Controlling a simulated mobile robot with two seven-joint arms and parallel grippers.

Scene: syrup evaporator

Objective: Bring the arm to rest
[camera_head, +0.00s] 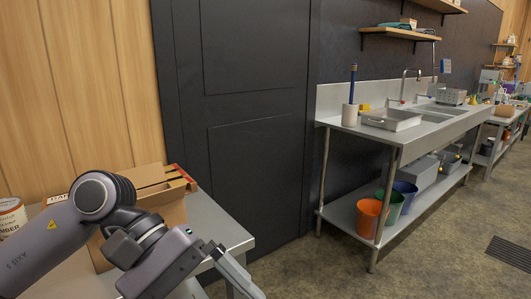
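My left arm comes in from the lower left and is bent in front of a metal table. My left gripper (238,272) points down to the right, just off the table's front right corner. Its fingers run toward the bottom of the picture, and I cannot tell whether they are apart or together. No object shows in it. My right arm and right gripper are not in view.
An open cardboard box (165,200) stands on the metal table (222,226), close behind my arm. A can (10,215) is at the left edge. A steel sink bench (400,140) with buckets on its lower shelf stands right. The floor between is clear.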

